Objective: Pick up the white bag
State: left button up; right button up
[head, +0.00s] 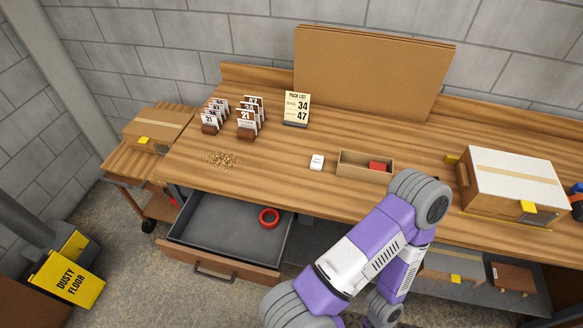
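A small white packet (317,162) with faint dark print lies on the wooden workbench (270,184), left of a shallow cardboard tray. It is the only thing I see that fits the white bag. It lies apart from the tray, with bare wood around it. One purple and white arm of mine bends over the bench's front edge at the lower right, well to the right of the packet. Neither gripper shows in the head view.
The cardboard tray (352,168) holds a red item (379,167). A pack list sign (297,108), numbered tag racks (247,119) and a pile of small pieces (222,159) stand around. A taped box (514,183) is at right. An open drawer (215,228) holds a red ring (269,218).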

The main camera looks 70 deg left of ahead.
aim_at(317, 162)
jog(key=k, duration=0.1)
jog(key=u, duration=1.25)
